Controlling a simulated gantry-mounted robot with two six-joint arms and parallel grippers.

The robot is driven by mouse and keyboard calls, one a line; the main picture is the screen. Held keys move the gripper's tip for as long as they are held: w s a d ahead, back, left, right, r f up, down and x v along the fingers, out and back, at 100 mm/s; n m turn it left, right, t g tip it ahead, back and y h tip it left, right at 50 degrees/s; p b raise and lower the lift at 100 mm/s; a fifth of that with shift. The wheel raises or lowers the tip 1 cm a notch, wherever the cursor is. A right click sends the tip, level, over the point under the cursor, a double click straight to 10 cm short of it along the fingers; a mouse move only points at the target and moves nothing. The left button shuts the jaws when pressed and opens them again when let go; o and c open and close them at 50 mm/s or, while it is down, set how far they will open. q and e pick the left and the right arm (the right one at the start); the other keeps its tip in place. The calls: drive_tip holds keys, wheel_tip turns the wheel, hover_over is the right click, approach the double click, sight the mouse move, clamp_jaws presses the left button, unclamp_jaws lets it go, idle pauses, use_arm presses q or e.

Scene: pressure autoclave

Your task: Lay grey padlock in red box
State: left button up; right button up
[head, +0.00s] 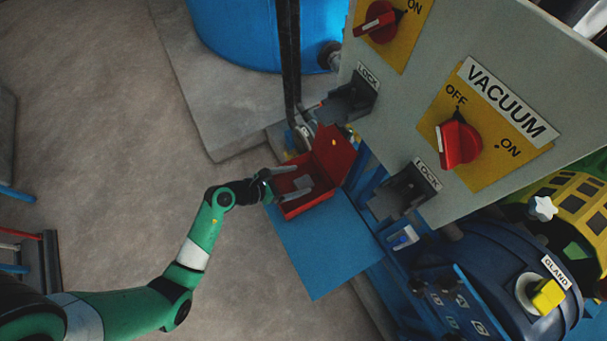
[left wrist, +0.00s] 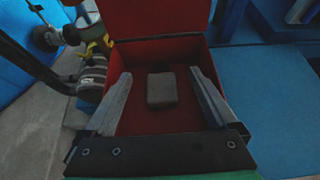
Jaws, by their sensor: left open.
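The red box (head: 303,206) stands with its lid raised on a blue shelf, and it also shows in the left wrist view (left wrist: 133,50). A small dark grey block (left wrist: 161,90), which looks like the padlock's body, lies inside the box on its red floor; no shackle can be made out. My left gripper (head: 294,176) reaches into the box from the left. In the left wrist view its two grey fingers (left wrist: 160,76) are spread wide, one on each side of the block, with gaps between. My right gripper is in neither view.
The blue shelf (head: 322,247) is bare in front of the box. A grey panel (head: 420,105) with red switches and two LOCK brackets (head: 350,100) (head: 400,192) overhangs on the right. A blue tank (head: 265,35) stands behind. Open floor lies left.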

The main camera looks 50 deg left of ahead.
use_arm(q)
drive_tip(key=p+v, duration=0.3)
drive_tip(key=v, duration=0.5)
drive_tip(key=shift+r, duration=0.2)
drive_tip(key=shift+s+a+r, duration=0.1)
drive_tip(key=shift+s, duration=0.25)
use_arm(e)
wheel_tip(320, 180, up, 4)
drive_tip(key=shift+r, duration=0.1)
